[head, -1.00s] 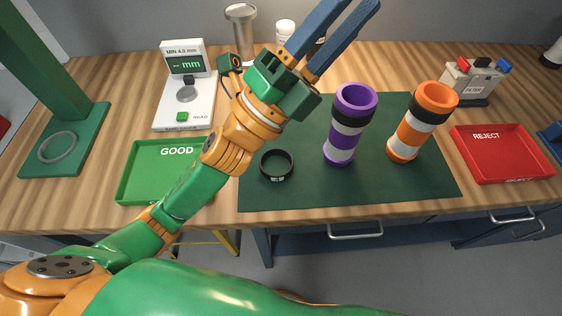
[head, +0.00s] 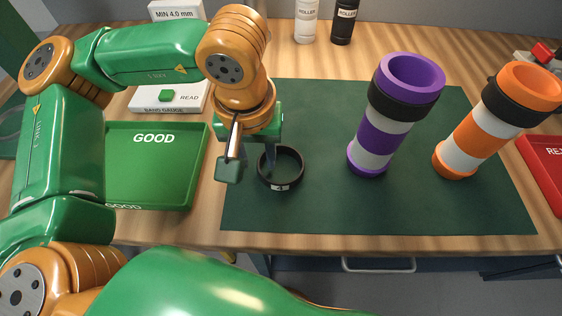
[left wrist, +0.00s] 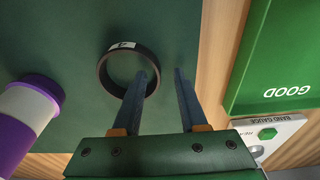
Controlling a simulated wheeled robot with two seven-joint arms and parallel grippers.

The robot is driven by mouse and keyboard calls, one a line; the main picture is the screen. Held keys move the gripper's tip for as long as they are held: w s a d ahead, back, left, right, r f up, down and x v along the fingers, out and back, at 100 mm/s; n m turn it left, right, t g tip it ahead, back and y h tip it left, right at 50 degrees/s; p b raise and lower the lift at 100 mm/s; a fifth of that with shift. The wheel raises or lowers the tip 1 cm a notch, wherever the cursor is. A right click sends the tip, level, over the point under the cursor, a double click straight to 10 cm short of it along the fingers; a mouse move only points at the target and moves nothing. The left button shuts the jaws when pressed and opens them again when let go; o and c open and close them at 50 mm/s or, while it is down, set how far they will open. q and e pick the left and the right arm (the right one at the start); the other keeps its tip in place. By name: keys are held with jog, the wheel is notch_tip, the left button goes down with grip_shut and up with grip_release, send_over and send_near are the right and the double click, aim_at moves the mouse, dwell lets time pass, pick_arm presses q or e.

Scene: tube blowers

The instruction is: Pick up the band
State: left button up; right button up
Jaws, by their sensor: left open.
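The band (head: 281,187) is a loose black ring with a small white label. It lies flat on the dark green mat, left of the purple tube, and it also shows in the left wrist view (left wrist: 103,80). My left gripper (head: 262,168) points down at the band's left side, open with nothing gripped. In the left wrist view the gripper's fingers (left wrist: 160,76) straddle the band's right wall: one finger overlaps the ring's opening, the other is outside. I cannot tell whether they touch it. In the head view the gripper body hides part of the fingers. My right gripper is not in view.
A purple-and-white tube (head: 372,143) and an orange-and-white tube (head: 470,143), each with a black band near the top, stand on the mat (head: 330,215). A green GOOD tray (head: 150,170) is left, a red REJECT tray (head: 543,165) right. Roller bottles stand behind.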

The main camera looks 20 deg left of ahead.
pick_arm(q)
grip_shut()
dwell(0.3)
